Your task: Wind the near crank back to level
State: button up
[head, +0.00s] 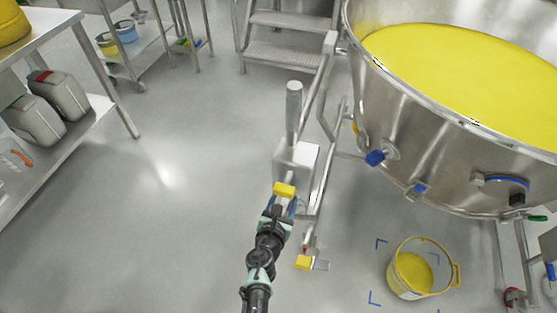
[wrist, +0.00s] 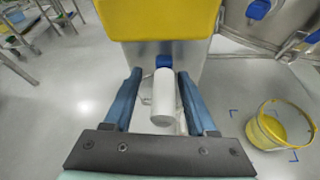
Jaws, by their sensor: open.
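The near crank shows in the head view as a yellow block (head: 284,190) at the front of a pale gearbox (head: 298,158) on the vessel's frame. In the wrist view the yellow block (wrist: 160,18) fills the top. A white cylindrical grip (wrist: 163,98) points toward me below it. My gripper (wrist: 158,80) is open, with one blue finger on each side of the grip and a visible gap on both sides. In the head view my gripper (head: 280,206) is just below the yellow block and hides the grip. The crank's exact angle is hard to tell.
A large steel vessel (head: 420,135) of yellow material stands at right. A yellow-rimmed bucket (head: 393,274) sits on the floor between blue corner marks. Floor at left is clear up to the bench (head: 50,25).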

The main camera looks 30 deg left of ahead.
jog(key=p+v, duration=0.4)
jog(key=v, duration=0.8)
jog(key=shift+s+r, duration=0.2)
